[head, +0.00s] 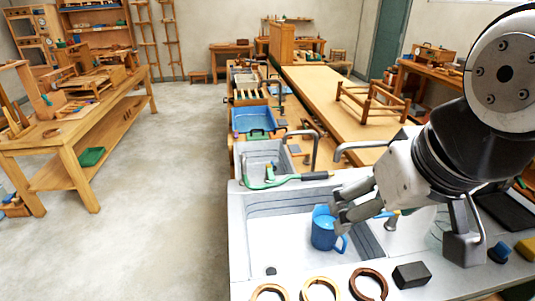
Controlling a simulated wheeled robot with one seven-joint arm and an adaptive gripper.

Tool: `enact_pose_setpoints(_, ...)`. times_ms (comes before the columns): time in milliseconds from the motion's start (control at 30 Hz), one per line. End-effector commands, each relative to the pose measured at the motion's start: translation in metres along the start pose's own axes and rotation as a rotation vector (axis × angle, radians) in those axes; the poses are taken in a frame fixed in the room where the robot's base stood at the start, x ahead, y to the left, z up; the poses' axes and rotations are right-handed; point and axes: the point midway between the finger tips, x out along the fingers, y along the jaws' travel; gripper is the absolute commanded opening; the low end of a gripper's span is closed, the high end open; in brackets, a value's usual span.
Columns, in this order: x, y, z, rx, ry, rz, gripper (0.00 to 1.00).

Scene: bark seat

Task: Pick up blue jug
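The blue jug (321,232) stands upright in the white sink basin (275,240), with its handle towards the lower right. My gripper (338,209) reaches in from the right, its fingertips at the jug's upper right side, above the handle. The two grey fingers are apart, and I see nothing held between them. The fingertips overlap the jug's right edge in the picture; I cannot tell whether they touch it. They hide part of the jug's upper right side.
Wooden rings (321,289) and a dark block (410,275) lie on the sink's front ledge. A curved faucet (362,148) and a green hose with a black nozzle (285,180) are behind the jug. A workbench (85,150) stands left across open floor (180,200).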

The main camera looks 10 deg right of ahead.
Motion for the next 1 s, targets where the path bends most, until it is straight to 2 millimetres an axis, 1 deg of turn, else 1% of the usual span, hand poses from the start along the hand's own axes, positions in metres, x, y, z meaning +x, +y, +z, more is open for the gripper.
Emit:
enact_pose_setpoints(367, 0.028, 0.012, -0.026, 0.110, -0.058, 0.071, 0.77)
enact_pose_setpoints(567, 0.056, 0.024, -0.048, 0.206, -0.104, 0.127, 0.77)
enact_pose_setpoints(667, 0.079, 0.033, -0.062, 0.276, -0.137, 0.163, 0.77)
enact_pose_setpoints(767, 0.111, 0.045, -0.079, 0.366, -0.175, 0.202, 0.77)
enact_pose_setpoints(867, 0.145, 0.059, -0.093, 0.458, -0.211, 0.235, 0.77)
enact_pose_setpoints(900, 0.159, 0.064, -0.098, 0.494, -0.224, 0.247, 0.77)
enact_pose_setpoints(967, 0.181, 0.072, -0.104, 0.551, -0.244, 0.261, 0.77)
enact_pose_setpoints(1000, 0.196, 0.077, -0.108, 0.589, -0.257, 0.270, 0.77)
